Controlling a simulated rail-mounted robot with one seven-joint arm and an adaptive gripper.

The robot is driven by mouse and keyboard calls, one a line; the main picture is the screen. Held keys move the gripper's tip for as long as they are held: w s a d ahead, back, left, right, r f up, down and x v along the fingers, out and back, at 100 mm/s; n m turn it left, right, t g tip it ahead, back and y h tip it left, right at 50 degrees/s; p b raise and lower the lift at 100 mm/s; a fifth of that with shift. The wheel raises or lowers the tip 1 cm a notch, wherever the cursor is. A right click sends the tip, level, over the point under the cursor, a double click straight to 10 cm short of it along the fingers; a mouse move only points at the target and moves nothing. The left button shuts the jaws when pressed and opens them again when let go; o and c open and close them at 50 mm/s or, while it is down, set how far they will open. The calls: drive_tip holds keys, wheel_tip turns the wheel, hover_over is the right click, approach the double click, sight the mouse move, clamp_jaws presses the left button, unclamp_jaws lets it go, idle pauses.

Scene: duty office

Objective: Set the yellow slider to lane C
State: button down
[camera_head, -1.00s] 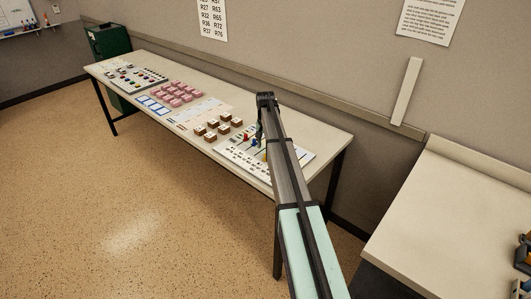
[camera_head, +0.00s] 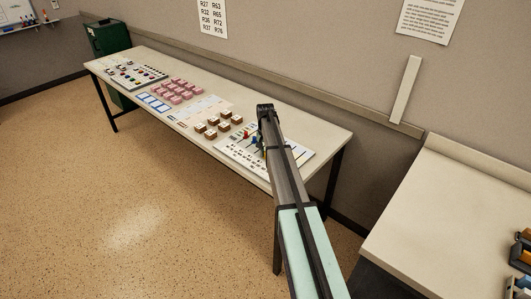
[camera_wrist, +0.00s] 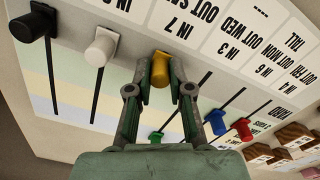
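The yellow slider (camera_wrist: 160,69) is a yellow knob on a white slider board (camera_wrist: 225,60), at the board's label-card side in the wrist view. My gripper (camera_wrist: 160,80) has one finger on each side of this knob, and the fingers appear closed against it. The yellow slider's slot is hidden behind my gripper. Pale yellow, green and blue bands cross the board; I cannot read a lane C mark. In the head view, my arm covers part of the board (camera_head: 236,154) and my gripper (camera_head: 264,140) is mostly hidden.
A white knob (camera_wrist: 101,46) and a black knob (camera_wrist: 34,24) stand left of the yellow one. Brown blocks (camera_head: 211,132) lie beside the board.

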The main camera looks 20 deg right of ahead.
drive_tip(key=w+d, duration=0.1)
drive_tip(key=d, duration=0.2)
drive_tip(key=w+d+b, duration=0.1)
drive_tip(key=d, duration=0.2)
drive_tip(key=w+d, duration=0.2)
drive_tip(key=d, duration=0.1)
drive_tip(key=shift+w+d+b, duration=0.1)
drive_tip(key=shift+d+b, duration=0.05)
drive_tip(key=shift+b, duration=0.25)
drive_tip(key=c, duration=1)
unclamp_jaws()
drive_tip(key=shift+c, duration=0.2)
wheel_tip(320, 180, up, 12)
